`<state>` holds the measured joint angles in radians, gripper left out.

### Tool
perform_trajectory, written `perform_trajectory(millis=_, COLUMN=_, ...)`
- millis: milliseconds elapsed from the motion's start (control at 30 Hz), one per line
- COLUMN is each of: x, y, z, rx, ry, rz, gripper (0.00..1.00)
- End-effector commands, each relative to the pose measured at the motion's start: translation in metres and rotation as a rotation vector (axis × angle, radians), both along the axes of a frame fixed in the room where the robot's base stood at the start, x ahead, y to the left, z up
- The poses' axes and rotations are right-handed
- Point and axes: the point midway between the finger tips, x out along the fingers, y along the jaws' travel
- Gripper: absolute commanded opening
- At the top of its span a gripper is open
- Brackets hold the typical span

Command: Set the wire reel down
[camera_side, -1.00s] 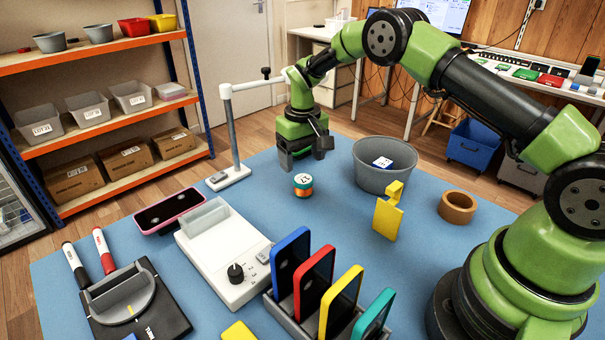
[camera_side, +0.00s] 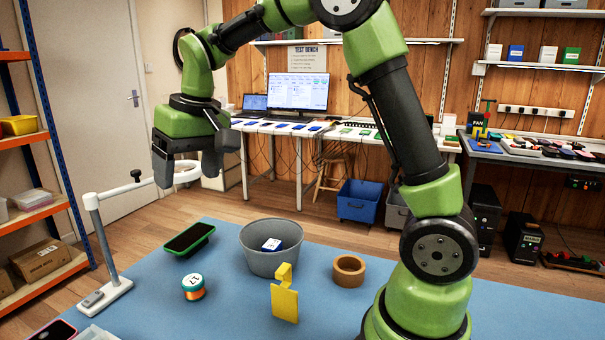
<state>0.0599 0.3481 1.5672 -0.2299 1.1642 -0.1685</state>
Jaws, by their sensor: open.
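The wire reel (camera_side: 193,287), a small spool with orange and teal bands and a white numbered top, stands upright on the blue mat (camera_side: 235,315). It is left of the grey bucket (camera_side: 272,262) and apart from it. My gripper (camera_side: 188,167) is open and empty, raised high above the mat, well above the reel. Nothing hides the reel.
A green-edged phone (camera_side: 190,238) lies behind the reel. A yellow hooked piece (camera_side: 284,298) and a brown ring (camera_side: 348,271) are right of the reel.

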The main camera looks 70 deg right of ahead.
Motion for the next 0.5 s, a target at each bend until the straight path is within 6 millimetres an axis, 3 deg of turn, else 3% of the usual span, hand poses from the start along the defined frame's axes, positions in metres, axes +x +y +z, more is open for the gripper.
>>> perform_trajectory(millis=33, x=-0.019, y=0.005, z=0.017, rx=0.010, ry=-0.041, rz=-0.005, gripper=0.74)
perform_trajectory(millis=200, x=-0.084, y=0.018, z=0.049, rx=0.054, ry=-0.159, rz=-0.034, gripper=0.74)
perform_trajectory(millis=400, x=-0.157, y=0.030, z=0.052, rx=0.111, ry=-0.285, rz=-0.066, gripper=0.74)
perform_trajectory(millis=500, x=-0.182, y=0.033, z=0.045, rx=0.134, ry=-0.331, rz=-0.079, gripper=0.74)
